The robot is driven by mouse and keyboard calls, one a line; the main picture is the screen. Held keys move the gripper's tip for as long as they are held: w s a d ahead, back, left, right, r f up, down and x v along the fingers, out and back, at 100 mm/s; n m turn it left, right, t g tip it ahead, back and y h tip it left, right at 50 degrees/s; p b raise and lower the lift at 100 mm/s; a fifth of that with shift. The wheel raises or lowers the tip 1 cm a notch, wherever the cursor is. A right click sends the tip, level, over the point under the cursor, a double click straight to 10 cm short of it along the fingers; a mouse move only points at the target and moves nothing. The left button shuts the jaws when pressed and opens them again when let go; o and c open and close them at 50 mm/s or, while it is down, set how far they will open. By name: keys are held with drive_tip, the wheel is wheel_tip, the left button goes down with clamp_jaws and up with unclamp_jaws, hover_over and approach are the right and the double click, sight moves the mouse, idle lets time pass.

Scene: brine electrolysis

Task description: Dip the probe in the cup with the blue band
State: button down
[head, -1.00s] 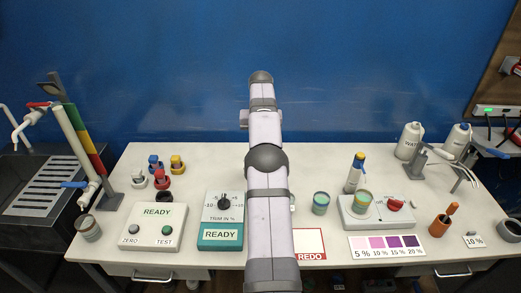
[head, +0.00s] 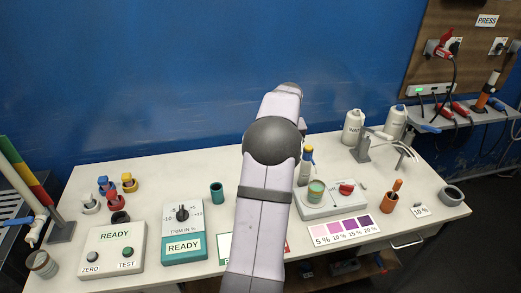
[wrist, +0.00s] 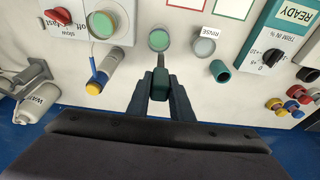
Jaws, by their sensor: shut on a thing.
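In the wrist view my gripper (wrist: 160,85) is shut on the dark green probe (wrist: 160,80). The probe's thin tip points toward a cup of green liquid (wrist: 159,40); I cannot tell whether it is over the cup or short of it. The band on this cup is not readable from above, and my arm hides the cup in the head view now. A grey-topped cup (wrist: 204,46) labelled RINSE stands to its right. A teal holder (wrist: 220,71) beside it looks empty; it also shows in the head view (head: 217,193). My fingers are hidden in the head view.
A stirrer (head: 335,203) with a red knob carries another green-topped cup (head: 316,193). A bottle with a yellow cap (wrist: 95,86) stands near my gripper's left. The READY trim box (head: 184,230), plugs (head: 104,184) and colour chart (head: 342,230) are around the table.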

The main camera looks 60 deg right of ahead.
drive_tip(key=shift+s, duration=0.65)
drive_tip(key=shift+f, duration=0.15)
drive_tip(key=s+a+b+x, duration=0.1)
drive_tip(key=b+x, duration=0.7)
drive_tip(key=x, duration=0.3)
drive_tip(key=shift+s+a+f, duration=0.15)
drive_tip(key=shift+a+f, duration=0.05)
drive_tip(key=shift+f, duration=0.4)
drive_tip(key=shift+r, duration=0.1)
idle(2.8)
drive_tip(key=p+v, duration=0.2)
drive_tip(key=v, duration=0.1)
drive_tip(key=w+d+p+v, duration=0.1)
drive_tip(key=p+v, duration=0.2)
drive_tip(key=v, duration=0.1)
drive_tip(key=p+v, duration=0.3)
drive_tip(key=shift+w+d+r, duration=0.25)
drive_tip(key=shift+r, duration=0.35)
idle(1.0)
